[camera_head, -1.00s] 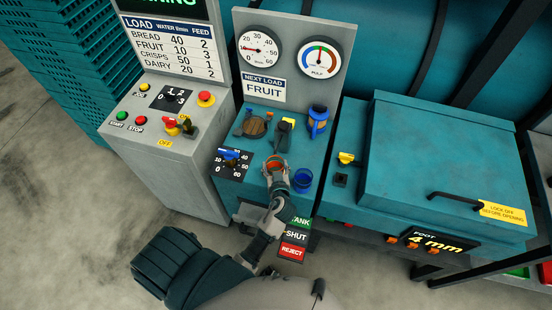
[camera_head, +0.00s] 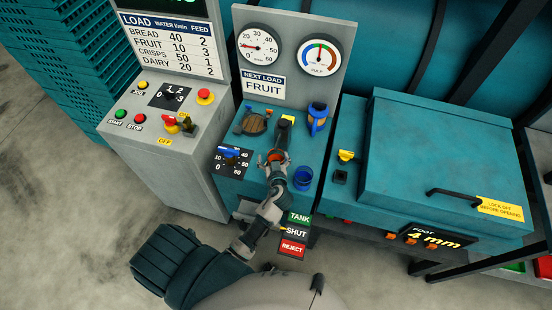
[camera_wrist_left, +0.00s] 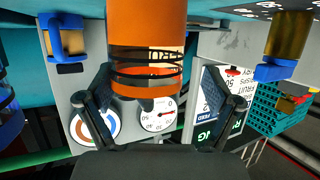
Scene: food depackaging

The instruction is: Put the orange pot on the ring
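The orange pot (camera_head: 276,156) shows between the fingers of my left gripper (camera_head: 277,160), over the teal console, in the head view. In the left wrist view the orange pot (camera_wrist_left: 147,35) fills the top middle, with dark curved bands around its lower part. The left gripper's fingers (camera_wrist_left: 157,75) stand apart on either side of it there. A strip of background shows between pot and right-hand finger, so a firm grip cannot be made out. A blue round ring-like holder (camera_head: 302,176) stands just right of the gripper. My right gripper is not in view.
A blue holder with an orange-brown part (camera_head: 318,120), a round brown-and-black fitting (camera_head: 254,123) and a blue-handled dial (camera_head: 231,157) are on the console. The gauge panel (camera_head: 290,65) rises behind. A large teal box (camera_head: 440,150) stands at right.

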